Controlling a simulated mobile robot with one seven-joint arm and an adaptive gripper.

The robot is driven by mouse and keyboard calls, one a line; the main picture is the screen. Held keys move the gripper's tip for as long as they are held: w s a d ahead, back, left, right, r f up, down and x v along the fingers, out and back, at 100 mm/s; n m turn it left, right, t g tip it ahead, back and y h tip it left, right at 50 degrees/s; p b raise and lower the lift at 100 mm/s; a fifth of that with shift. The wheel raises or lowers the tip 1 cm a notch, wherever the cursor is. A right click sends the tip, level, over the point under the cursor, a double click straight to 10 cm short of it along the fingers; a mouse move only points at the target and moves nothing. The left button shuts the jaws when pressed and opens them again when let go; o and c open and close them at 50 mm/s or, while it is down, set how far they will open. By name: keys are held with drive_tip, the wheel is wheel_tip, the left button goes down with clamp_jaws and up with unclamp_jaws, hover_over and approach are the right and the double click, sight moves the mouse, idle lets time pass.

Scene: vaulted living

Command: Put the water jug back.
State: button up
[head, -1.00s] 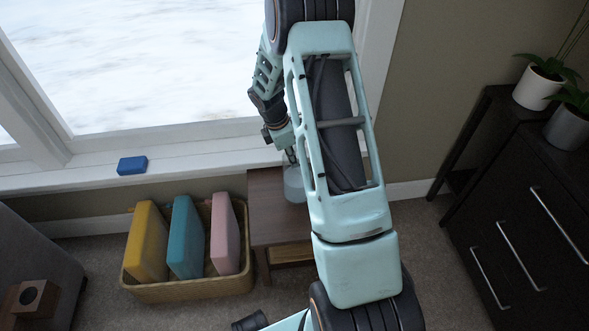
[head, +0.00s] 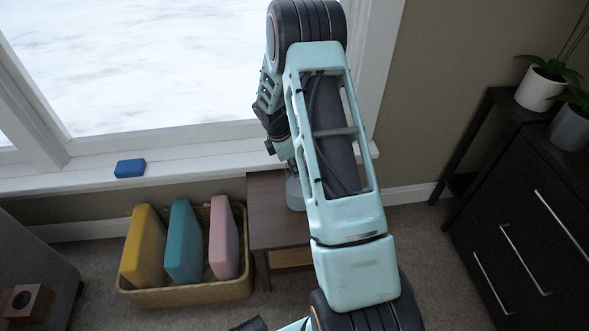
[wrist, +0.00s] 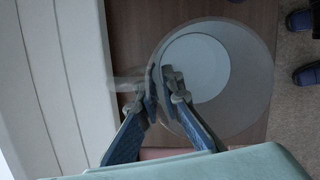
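The water jug (head: 294,194) is a pale, see-through vessel over the small brown side table (head: 265,210) under the window, partly hidden by my arm. It looks upright. In the wrist view I see the jug (wrist: 243,112) from above, with a round pale base inside a wider clear rim and a faint handle on its left side. My gripper (wrist: 162,88) has its two fingers close together at the jug's left edge, by the handle, and seems to pinch it there. The exact contact is hard to see through the clear material. Whether the base touches the tabletop cannot be told.
A wicker basket (head: 190,295) with yellow, teal and pink box-like items stands left of the side table. A blue block (head: 130,168) lies on the white windowsill (head: 215,155). A dark drawer cabinet (head: 535,220) and potted plants (head: 541,88) are at the right. Carpet lies between.

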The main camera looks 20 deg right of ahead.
drive_tip(key=o, duration=0.3)
drive_tip(key=shift+r, duration=0.15)
drive_tip(key=p+v, duration=0.3)
drive_tip(key=v, duration=0.9)
drive_tip(key=shift+p, duration=0.35)
